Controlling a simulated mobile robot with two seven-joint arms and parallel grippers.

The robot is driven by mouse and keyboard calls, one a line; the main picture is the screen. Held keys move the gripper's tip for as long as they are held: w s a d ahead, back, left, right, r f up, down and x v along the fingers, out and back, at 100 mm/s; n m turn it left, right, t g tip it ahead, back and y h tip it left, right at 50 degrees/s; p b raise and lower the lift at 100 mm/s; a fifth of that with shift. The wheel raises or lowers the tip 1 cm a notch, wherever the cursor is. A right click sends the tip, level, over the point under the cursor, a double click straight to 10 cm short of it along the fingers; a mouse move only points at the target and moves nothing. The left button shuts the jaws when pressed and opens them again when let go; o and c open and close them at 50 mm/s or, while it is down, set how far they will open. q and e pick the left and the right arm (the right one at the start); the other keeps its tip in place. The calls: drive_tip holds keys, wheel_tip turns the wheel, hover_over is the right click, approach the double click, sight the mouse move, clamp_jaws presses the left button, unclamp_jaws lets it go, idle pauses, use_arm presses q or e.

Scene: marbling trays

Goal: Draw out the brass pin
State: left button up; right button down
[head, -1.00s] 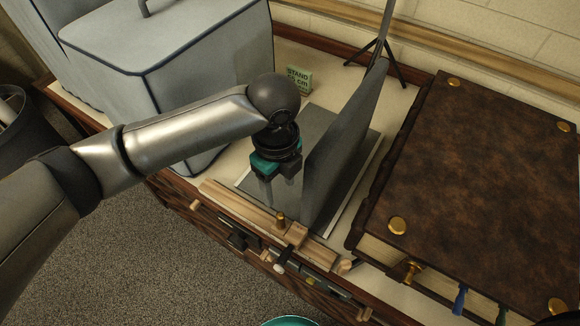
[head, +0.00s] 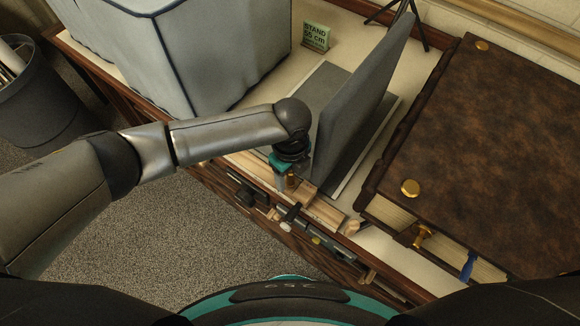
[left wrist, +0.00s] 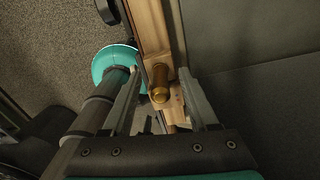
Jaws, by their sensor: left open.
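The brass pin (head: 291,181) stands in a wooden bar (head: 320,208) along the front edge of the table. In the left wrist view the brass pin (left wrist: 159,84) shows its round head between my two fingers. My left gripper (head: 284,180) is at the pin in the head view, with its teal body just above and behind it. In the left wrist view the left gripper (left wrist: 160,92) is open, one finger on each side of the pin, with gaps visible. Depth along the pin is hard to tell. My right gripper is not in view.
A tall grey panel (head: 360,105) stands right beside my left gripper. A large brown book (head: 490,130) with brass bosses lies to the right. A grey covered box (head: 215,55) stands behind my arm. A small green sign (head: 315,37) is at the back.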

use_arm(q)
drive_tip(key=shift+f, duration=0.2)
clamp_jaws()
idle(0.4)
idle(0.5)
idle(1.2)
